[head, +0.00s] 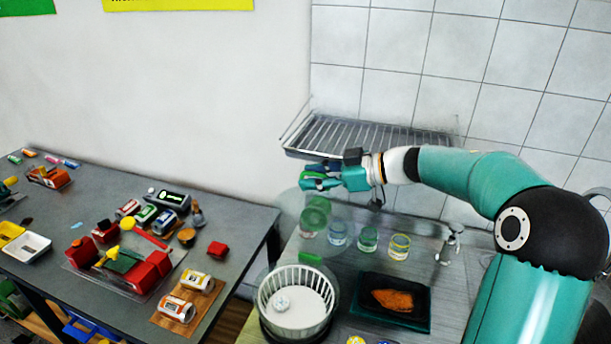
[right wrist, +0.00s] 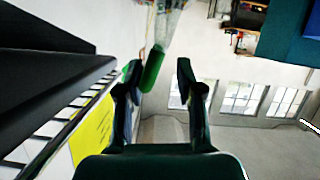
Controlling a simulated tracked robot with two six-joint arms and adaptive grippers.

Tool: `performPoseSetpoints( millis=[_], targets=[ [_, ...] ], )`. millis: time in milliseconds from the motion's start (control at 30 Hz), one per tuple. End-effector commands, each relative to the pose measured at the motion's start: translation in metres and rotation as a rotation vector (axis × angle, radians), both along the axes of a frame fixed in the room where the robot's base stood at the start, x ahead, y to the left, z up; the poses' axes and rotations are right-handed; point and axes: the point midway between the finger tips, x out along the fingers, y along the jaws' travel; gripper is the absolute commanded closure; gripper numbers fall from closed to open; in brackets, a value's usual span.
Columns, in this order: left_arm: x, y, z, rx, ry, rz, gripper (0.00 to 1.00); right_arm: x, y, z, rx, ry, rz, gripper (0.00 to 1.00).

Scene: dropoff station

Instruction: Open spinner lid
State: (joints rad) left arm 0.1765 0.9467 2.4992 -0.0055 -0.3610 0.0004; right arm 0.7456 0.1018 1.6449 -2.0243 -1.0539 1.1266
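The salad spinner (head: 272,312) stands on the counter at the bottom centre of the head view. Its white slatted basket is uncovered, with a small white round thing inside. The clear round lid (head: 287,203) is off the spinner, up in the air by my right gripper (head: 312,184). In the right wrist view the lid's green handle (right wrist: 152,68) lies tilted between the fingers of the right gripper (right wrist: 159,70), close to the left finger. A gap shows between the handle and the right finger, so the gripper looks open. My left gripper is out of view.
A wire rack (head: 370,136) is on the tiled wall just behind my right gripper. Several glasses (head: 399,247) and a dark tray (head: 372,314) with orange food stand on the counter. A grey table (head: 225,190) with cans and tools is at the left.

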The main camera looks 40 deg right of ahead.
Motion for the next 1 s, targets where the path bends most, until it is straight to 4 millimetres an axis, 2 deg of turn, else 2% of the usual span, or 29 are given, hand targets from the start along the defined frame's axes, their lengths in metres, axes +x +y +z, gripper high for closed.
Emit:
performPoseSetpoints(
  millis=[33, 67, 267, 700, 1000],
  targets=[
    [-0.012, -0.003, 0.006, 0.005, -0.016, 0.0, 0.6, -0.001, 0.0, 0.0, -0.001, 0.001, 0.0, 0.64],
    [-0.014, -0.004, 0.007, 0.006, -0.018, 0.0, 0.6, -0.002, -0.001, 0.001, -0.001, 0.001, -0.001, 0.64],
    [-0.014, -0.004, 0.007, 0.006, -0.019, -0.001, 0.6, -0.018, -0.01, 0.009, -0.003, 0.0, -0.004, 0.64],
    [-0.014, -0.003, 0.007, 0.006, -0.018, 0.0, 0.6, -0.085, -0.044, 0.039, -0.003, 0.0, -0.005, 0.64],
    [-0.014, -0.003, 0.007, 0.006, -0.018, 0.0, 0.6, -0.098, -0.049, 0.045, -0.002, 0.0, 0.0, 0.64]
  ],
)
